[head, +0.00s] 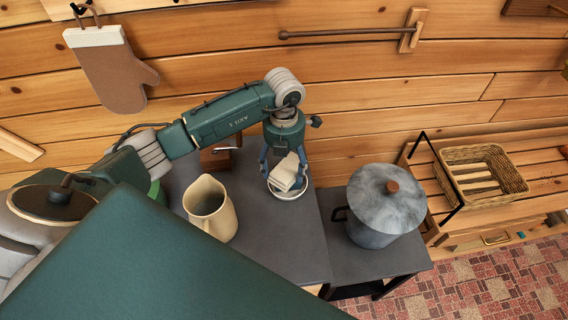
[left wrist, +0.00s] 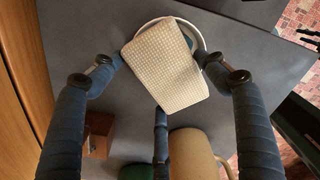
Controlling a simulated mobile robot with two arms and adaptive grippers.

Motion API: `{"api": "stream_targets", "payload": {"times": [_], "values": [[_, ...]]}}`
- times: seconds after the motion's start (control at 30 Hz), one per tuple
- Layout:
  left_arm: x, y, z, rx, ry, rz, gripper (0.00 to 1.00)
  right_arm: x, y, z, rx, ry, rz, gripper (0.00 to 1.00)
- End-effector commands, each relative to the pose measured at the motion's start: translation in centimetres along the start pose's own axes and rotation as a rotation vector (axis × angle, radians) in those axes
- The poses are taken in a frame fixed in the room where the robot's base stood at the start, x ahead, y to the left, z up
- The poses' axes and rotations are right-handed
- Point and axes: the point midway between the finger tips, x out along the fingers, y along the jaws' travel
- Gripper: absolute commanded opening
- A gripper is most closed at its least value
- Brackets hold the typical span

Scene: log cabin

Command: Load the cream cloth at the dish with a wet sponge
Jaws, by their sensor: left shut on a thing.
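A cream, waffle-textured cloth (head: 284,174), which also shows in the left wrist view (left wrist: 165,65), is a folded, tilted piece at the white round dish (head: 291,194). The dish rim shows behind it in the left wrist view (left wrist: 203,43). My left gripper (head: 283,165) points down over the dish, shut on the cloth, with its blue fingers (left wrist: 160,72) around the cloth's edges. I cannot tell whether the cloth touches the dish. I cannot make out a sponge. My right gripper is not in view.
A cream pitcher (head: 211,208) stands left of the dish on the grey table (head: 265,245). A brown wooden block (head: 216,160) is behind it, close to my arm. A lidded grey pot (head: 384,215) stands to the right. A wicker basket (head: 483,172) sits on a wooden bench.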

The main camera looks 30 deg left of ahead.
Motion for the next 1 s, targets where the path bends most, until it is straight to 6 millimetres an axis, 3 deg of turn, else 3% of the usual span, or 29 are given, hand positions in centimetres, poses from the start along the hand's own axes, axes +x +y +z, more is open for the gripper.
{"api": "stream_targets", "payload": {"times": [1.0], "values": [[0.67,-0.01,0.02,0.0,0.0,0.0,0.53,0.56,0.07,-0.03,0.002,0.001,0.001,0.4]]}}
